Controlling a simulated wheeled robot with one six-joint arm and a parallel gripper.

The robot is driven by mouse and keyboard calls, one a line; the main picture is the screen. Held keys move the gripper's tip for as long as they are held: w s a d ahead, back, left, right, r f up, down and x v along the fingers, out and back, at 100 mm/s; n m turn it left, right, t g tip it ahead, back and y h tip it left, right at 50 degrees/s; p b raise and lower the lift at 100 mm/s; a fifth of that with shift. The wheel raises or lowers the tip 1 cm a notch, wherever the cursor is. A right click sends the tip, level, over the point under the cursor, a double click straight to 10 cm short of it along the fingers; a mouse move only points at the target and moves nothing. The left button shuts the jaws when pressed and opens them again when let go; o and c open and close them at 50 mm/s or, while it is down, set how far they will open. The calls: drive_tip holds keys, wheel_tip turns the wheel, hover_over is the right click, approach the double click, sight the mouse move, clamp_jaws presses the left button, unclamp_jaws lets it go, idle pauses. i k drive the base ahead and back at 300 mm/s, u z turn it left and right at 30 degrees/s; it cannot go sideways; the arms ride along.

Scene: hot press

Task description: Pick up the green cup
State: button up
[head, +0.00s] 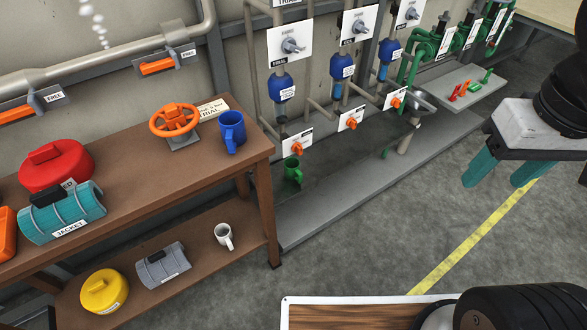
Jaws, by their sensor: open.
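The green cup (293,170) stands low down, just right of the brown workbench, on or beside the grey ledge along the wall below the orange valves. It looks small and upright, with a handle on its left side. I cannot tell exactly which surface it rests on. My gripper (500,180) is at the upper right of the head view, with two teal fingers spread apart and nothing between them. It is far to the right of the cup and apart from it.
A brown workbench (130,176) holds a blue cup (231,131), an orange valve wheel (174,121), a red lid-like object (56,164) and a teal jacket (62,214). Its lower shelf holds a white cup (224,237). A grey ledge (350,190) runs along the wall.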

sight(292, 171)
drive_tip(key=u, duration=1.65)
drive_tip(key=i, duration=1.05)
drive_tip(key=z, duration=3)
